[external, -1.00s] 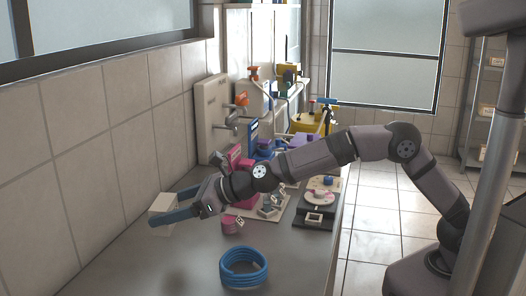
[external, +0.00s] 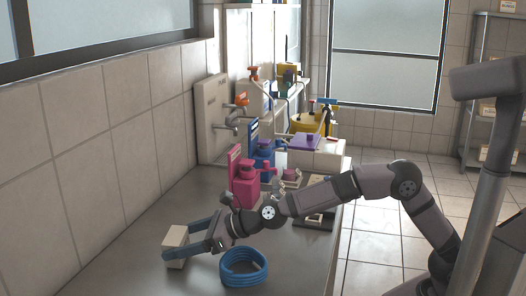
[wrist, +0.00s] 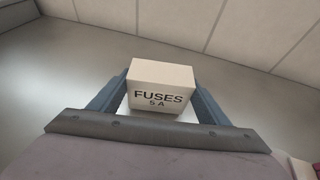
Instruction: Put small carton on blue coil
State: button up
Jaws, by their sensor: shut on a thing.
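The small carton (external: 174,246) is a pale box; in the wrist view the carton (wrist: 160,88) reads "FUSES 5 A". My gripper (external: 186,243) is shut on it, with one blue finger on each side, and it appears held above the counter. The blue coil (external: 244,268) lies flat on the grey counter, to the right of the carton and close to my wrist in the external view. The coil does not show in the wrist view.
A wall-mounted tap (external: 238,101) is further back. The tiled wall (external: 90,170) borders the counter on the left. The front left of the counter (external: 130,275) is clear.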

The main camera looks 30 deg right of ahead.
aim_at(185, 236)
jog(key=v, duration=0.4)
jog(key=w+v, duration=0.1)
jog(key=v, duration=0.1)
jog(key=shift+d+r, duration=0.2)
jog(key=shift+r, duration=0.05)
jog(key=w+d+r+n+t+p, duration=0.1)
jog(key=w+d+r+p, duration=0.1)
jog(key=w+d, duration=0.1)
jog(key=shift+d+r+n+h+p, duration=0.15)
jog(key=shift+d+n+h+p, duration=0.2)
jog(key=shift+d, duration=0.45)
jog(key=shift+w, duration=0.15)
dwell(1.9)
